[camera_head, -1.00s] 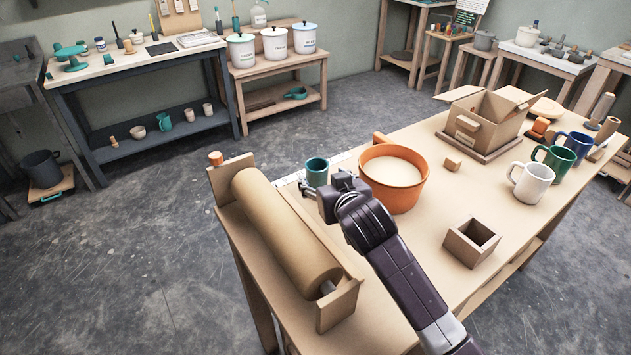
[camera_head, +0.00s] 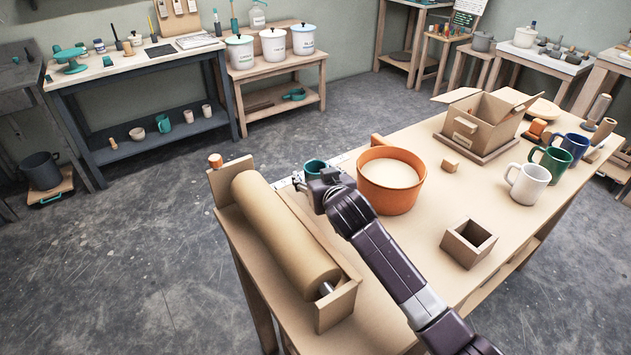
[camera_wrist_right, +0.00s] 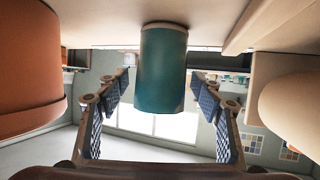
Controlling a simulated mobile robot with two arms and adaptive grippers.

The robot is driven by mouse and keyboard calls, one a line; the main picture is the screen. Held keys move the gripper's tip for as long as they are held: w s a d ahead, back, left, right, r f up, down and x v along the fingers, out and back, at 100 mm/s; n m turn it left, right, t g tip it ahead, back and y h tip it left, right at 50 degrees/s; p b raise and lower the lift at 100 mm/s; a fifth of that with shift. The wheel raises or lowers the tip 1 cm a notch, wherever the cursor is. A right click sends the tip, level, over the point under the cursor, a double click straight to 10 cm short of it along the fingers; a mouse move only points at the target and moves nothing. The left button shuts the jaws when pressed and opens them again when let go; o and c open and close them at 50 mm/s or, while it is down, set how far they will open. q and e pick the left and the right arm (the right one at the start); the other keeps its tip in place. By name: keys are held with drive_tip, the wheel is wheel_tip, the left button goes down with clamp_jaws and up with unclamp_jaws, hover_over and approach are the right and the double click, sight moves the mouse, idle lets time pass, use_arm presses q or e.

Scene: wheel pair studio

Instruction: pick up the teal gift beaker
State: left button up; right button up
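The teal gift beaker (camera_head: 315,166) stands on the wooden table between the paper roll and the orange tub, partly hidden behind my right gripper (camera_head: 308,183). In the right wrist view, which appears upside down, the beaker (camera_wrist_right: 162,68) is in the middle. The two padded fingers of my right gripper (camera_wrist_right: 160,88) are spread on either side of it, with gaps between the pads and the beaker. The gripper is open and holds nothing. My left gripper is not in view.
The orange tub (camera_head: 388,192) stands close to the right of the beaker, the brown paper roll (camera_head: 285,235) to its left. An open cardboard box (camera_head: 482,130), mugs (camera_head: 527,184) and a small square wooden box (camera_head: 468,243) are further right on the table (camera_head: 415,255).

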drive_tip(key=c, duration=1.2)
drive_tip(key=shift+c, duration=0.7)
drive_tip(key=shift+r, duration=0.15)
